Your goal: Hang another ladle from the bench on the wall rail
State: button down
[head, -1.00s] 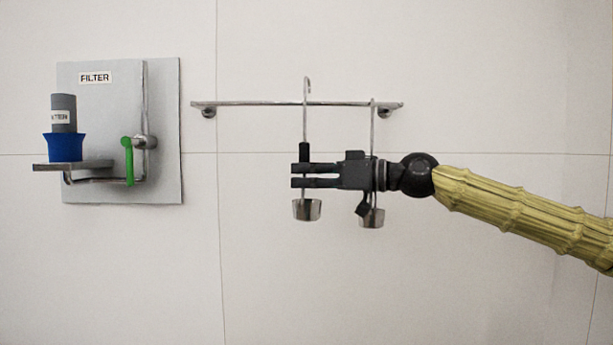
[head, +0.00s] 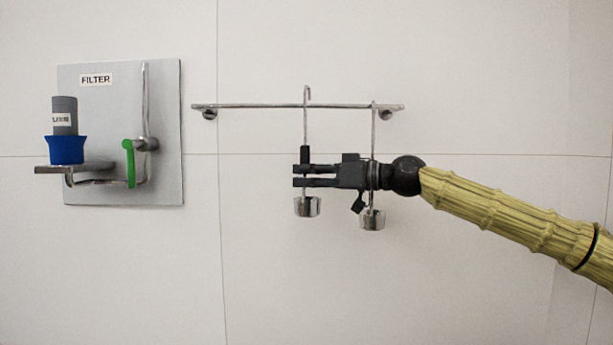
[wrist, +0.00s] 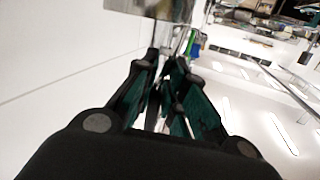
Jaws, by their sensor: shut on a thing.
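My gripper (head: 305,175) is shut on the handle of a steel ladle (head: 305,128), at its black grip. The ladle is upright, its cup (head: 307,207) below my fingers. Its hook top stands slightly above the wall rail (head: 250,106); I cannot tell whether the hook is over the bar or in front of it. A second ladle (head: 373,135) hangs near the rail's right end, its cup (head: 372,219) below my gripper body, which hides part of its handle. The gripper fingers also show in the wrist view (wrist: 165,85).
A grey FILTER panel (head: 110,110) is on the wall at left, with a green-handled valve (head: 129,163) and a shelf (head: 60,169) bearing a blue cup (head: 66,150) with a grey cylinder. The rail left of the held ladle is bare. The bench is not in the head view.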

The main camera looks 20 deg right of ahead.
jog(key=shift+f+b, duration=1.25)
jog(key=shift+f, duration=0.1)
jog(key=c, duration=1.4)
grip_release()
jog(key=shift+f, duration=0.1)
jog(key=v, duration=1.2)
jog(key=shift+a, duration=0.15)
